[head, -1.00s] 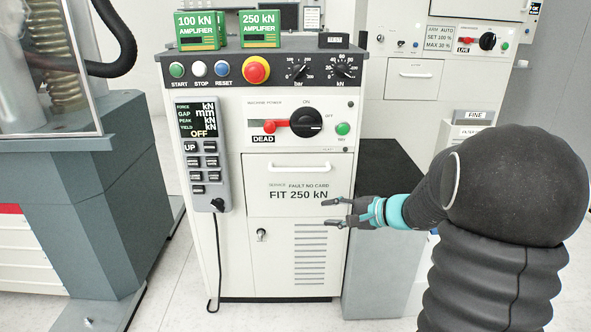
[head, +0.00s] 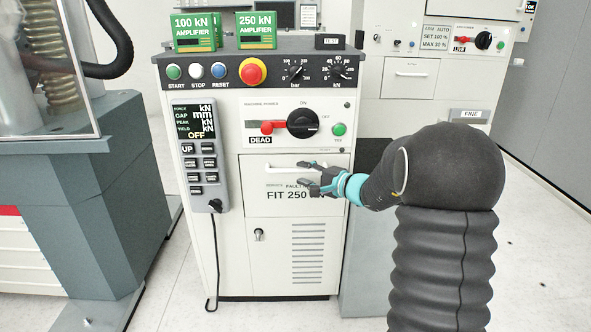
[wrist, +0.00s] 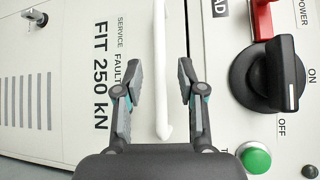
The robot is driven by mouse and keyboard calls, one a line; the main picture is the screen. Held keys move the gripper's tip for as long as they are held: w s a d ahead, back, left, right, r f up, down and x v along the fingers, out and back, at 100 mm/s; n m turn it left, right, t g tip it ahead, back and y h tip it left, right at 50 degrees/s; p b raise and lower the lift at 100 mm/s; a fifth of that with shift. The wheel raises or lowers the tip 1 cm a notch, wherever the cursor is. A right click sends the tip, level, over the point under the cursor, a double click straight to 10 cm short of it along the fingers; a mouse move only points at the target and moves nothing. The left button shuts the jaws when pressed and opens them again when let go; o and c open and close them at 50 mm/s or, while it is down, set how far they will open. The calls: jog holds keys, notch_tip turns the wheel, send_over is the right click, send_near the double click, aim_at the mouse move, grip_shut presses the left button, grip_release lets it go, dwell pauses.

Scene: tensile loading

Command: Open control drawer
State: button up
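The control drawer (head: 262,200) is a white front panel marked "FIT 250 kN", flush in the control cabinet. Its white bar handle (head: 283,170) runs level along the top. My gripper (head: 305,175) is in front of the drawer, at the right part of the handle, and hides some of the label. In the wrist view my gripper (wrist: 161,75) is open, one finger on each side of the handle (wrist: 160,60). A gap shows between each finger and the bar. The drawer looks closed.
Above the drawer are the red-handled power switch marked DEAD (head: 268,127), a black rotary knob (head: 302,122) and a green button (head: 339,129). A pendant (head: 203,160) hangs at the left. Two green amplifier boxes (head: 257,31) stand on top. A grey testing frame (head: 95,200) stands left.

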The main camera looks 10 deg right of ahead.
aim_at(297, 172)
jog(key=shift+x, duration=2.15)
grip_shut()
